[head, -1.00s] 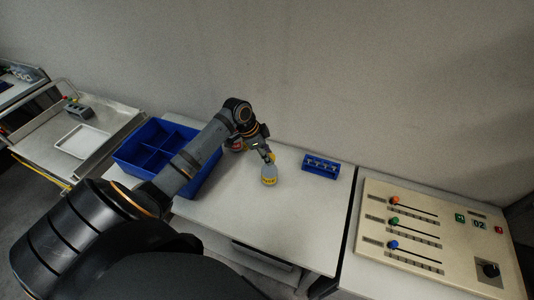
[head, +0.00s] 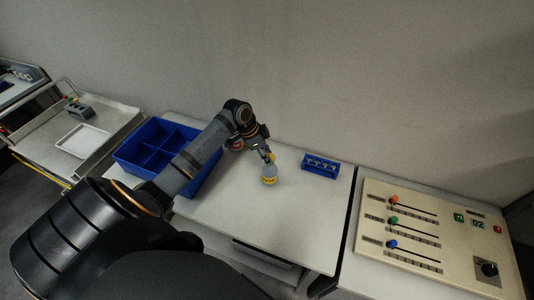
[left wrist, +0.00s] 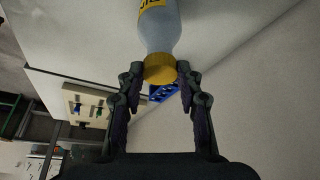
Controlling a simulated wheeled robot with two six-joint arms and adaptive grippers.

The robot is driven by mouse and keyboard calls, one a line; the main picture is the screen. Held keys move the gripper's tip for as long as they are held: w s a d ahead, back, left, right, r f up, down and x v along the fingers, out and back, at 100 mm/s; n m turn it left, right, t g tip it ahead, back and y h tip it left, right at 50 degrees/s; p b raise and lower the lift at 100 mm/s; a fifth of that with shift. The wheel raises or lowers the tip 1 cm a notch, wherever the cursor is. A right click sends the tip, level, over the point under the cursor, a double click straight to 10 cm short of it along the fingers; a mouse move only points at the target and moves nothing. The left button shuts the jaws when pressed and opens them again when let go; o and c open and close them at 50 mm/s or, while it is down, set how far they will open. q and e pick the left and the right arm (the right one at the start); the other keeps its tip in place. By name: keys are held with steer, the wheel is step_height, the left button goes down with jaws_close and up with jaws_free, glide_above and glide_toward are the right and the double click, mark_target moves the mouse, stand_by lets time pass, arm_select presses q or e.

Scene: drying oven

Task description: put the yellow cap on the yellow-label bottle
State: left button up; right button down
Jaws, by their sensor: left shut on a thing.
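The yellow-label bottle (head: 269,178) stands upright on the white table, and in the left wrist view its clear body (left wrist: 160,28) shows at the top with part of the yellow label. The yellow cap (left wrist: 160,68) sits at the bottle's mouth end, in line with the neck. I cannot tell whether it is fully seated. My left gripper (left wrist: 161,86) is shut on the cap, one finger on each side. In the head view the left gripper (head: 269,157) is directly above the bottle, and the cap is mostly hidden by the fingers. My right gripper is not in view.
A blue divided bin (head: 150,155) stands left of the bottle, partly behind my arm. A reddish-orange object (head: 237,146) is partly hidden by the arm. A blue rack (head: 320,167) is to the right, and a control panel (head: 440,240) lies farther right. Table between bottle and rack is clear.

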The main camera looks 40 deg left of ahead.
arm_select(q)
steer(key=shift+p, duration=0.3)
stand_by(0.5)
steer(key=o, duration=0.8)
steer(key=shift+c, duration=0.2)
steer(key=o, duration=0.5)
